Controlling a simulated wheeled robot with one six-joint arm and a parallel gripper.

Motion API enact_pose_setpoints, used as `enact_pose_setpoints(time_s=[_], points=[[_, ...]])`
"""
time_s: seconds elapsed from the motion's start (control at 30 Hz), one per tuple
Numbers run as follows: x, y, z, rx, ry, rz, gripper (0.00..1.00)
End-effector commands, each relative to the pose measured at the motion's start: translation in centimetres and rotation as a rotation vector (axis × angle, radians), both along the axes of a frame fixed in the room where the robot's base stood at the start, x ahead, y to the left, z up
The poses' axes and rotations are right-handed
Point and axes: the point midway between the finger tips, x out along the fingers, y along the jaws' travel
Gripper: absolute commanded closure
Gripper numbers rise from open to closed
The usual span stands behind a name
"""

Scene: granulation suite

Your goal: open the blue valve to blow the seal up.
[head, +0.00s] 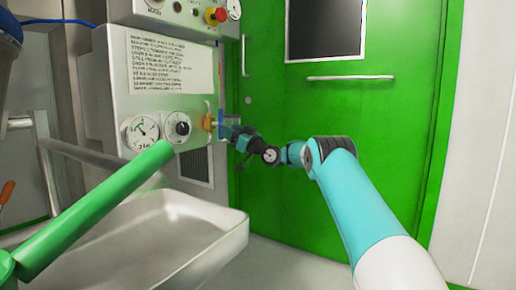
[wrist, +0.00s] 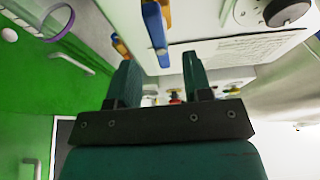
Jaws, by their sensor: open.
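The blue valve handle (head: 223,117) sits beside a brass-coloured fitting (head: 208,122) on the right side of the steel cabinet. My gripper (head: 230,133) is close to it in the head view and partly covers it. In the wrist view the blue handle (wrist: 154,26) hangs as a long bar with an orange part beside it. My gripper's two dark green fingers (wrist: 160,66) are apart, and the handle's lower end shows in the gap between the fingertips. I cannot tell whether either finger touches it. A second orange and blue piece (wrist: 119,45) shows by the left finger, partly hidden.
The steel cabinet (head: 118,75) carries a pressure gauge (head: 141,132), a black knob (head: 178,127) and a red button (head: 216,15). A green door (head: 290,110) with a horizontal bar stands behind my arm. A steel tray (head: 225,250) and a green tube (head: 95,225) occupy the lower left.

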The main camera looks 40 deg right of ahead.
Motion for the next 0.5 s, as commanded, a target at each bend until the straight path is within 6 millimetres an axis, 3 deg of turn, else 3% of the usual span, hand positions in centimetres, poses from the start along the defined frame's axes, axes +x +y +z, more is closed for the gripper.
enact_pose_setpoints(time_s=[0.4,0.5], points=[[-9.1,-3.5,-3.7,0.008,0.004,-0.005,0.55],[-9.7,-3.6,-4.9,0.000,-0.003,-0.003,0.55]])
